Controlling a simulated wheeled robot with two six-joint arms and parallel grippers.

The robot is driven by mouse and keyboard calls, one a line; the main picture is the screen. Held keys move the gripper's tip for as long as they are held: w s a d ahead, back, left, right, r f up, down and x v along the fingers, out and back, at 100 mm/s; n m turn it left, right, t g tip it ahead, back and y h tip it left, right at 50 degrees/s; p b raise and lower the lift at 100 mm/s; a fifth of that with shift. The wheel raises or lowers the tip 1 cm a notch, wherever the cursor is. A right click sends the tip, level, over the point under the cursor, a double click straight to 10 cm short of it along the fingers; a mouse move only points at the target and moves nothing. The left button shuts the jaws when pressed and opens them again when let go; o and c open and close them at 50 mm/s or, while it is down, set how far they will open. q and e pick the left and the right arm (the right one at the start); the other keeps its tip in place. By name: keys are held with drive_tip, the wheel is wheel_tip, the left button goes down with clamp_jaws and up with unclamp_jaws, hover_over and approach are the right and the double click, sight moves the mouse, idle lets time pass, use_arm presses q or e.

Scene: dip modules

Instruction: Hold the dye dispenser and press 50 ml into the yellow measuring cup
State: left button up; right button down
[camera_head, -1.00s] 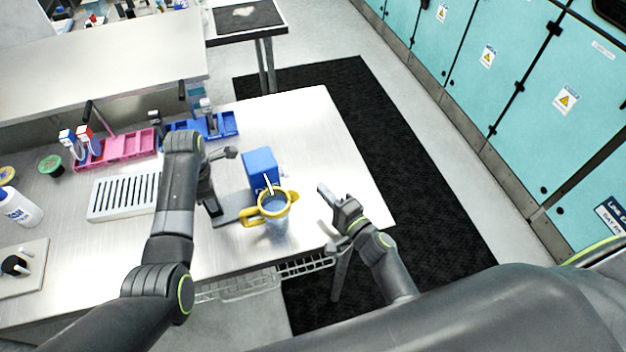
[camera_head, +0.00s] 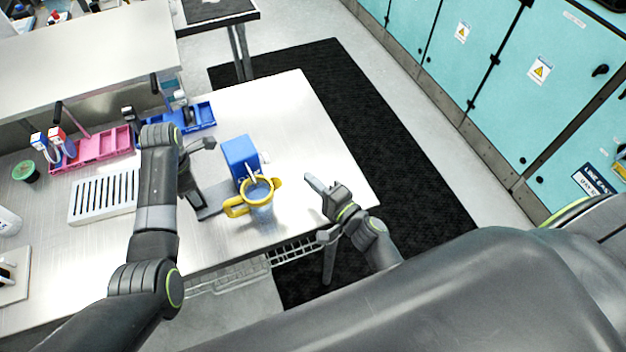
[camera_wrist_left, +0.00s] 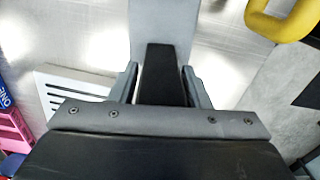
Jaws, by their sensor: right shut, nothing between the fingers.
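The yellow-rimmed measuring cup (camera_head: 258,197) has a clear body and a yellow handle; it stands near the table's front edge. A blue box (camera_head: 239,153) with a thin white spout, apparently the dye dispenser, stands just behind it, the spout reaching over the cup's rim. My left gripper (camera_head: 198,190) is left of them, by a grey plate (camera_head: 212,207). In the left wrist view its fingers (camera_wrist_left: 161,85) stand either side of a black bar (camera_wrist_left: 160,72); whether they grip it is unclear. My right gripper (camera_head: 312,183) is shut and empty, right of the cup.
A white slotted rack (camera_head: 104,196), a pink tray (camera_head: 100,148) and a blue tray (camera_head: 192,117) lie left and behind. A green-topped jar (camera_head: 26,171) stands far left. The table (camera_head: 318,130) is clear at the right.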

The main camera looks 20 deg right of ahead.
use_arm(q)
drive_tip(key=shift+o, duration=1.3)
drive_tip(key=shift+r, duration=0.1)
drive_tip(key=shift+r, duration=4.4)
drive_tip(key=shift+s+f, duration=0.1)
